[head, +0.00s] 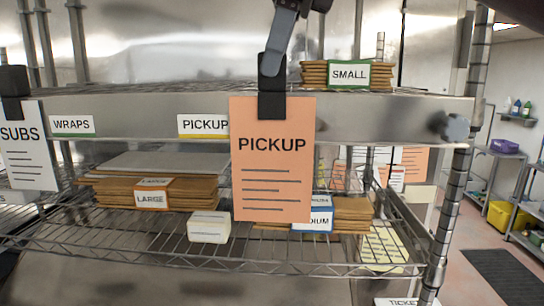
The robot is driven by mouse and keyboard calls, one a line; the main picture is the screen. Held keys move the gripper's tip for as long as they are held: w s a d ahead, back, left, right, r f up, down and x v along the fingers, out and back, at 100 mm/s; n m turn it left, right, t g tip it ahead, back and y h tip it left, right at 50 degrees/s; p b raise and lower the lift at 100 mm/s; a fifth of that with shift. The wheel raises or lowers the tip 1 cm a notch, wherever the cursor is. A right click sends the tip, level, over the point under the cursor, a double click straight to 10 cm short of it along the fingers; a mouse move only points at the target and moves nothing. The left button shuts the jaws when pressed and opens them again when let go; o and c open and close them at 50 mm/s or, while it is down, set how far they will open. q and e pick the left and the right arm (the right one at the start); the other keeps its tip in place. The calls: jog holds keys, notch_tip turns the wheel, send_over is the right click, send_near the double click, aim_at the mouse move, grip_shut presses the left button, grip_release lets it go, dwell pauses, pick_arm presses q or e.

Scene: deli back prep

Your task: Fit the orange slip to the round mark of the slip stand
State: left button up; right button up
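The orange slip (272,185), printed PICKUP, hangs upright in front of the wire shelving. My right gripper (272,102) comes down from above, shut on its top edge. At the left edge, a white slip (27,160) printed SUBS hangs from a black gripper-like end, which I take as my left gripper (12,108); its arm is out of view. I see no round mark and cannot make out the slip stand. A label reading TICKET (405,301) is cut off at the bottom edge.
The shelf edge (380,120) runs behind the orange slip, with WRAPS (73,124) and PICKUP (203,126) labels. Brown stacks marked LARGE (190,192), MEDIUM (350,211) and SMALL (318,74) sit on the shelves. A white block (209,227) is on the lower rack.

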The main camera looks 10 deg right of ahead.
grip_shut()
jog(key=shift+w, duration=0.1)
jog(key=shift+r+p, duration=0.3)
jog(key=shift+r, duration=0.1)
jog(key=shift+r+p, duration=1.25)
jog(key=shift+r, duration=0.15)
jog(key=shift+r+p, duration=0.6)
jog(key=shift+r, duration=0.6)
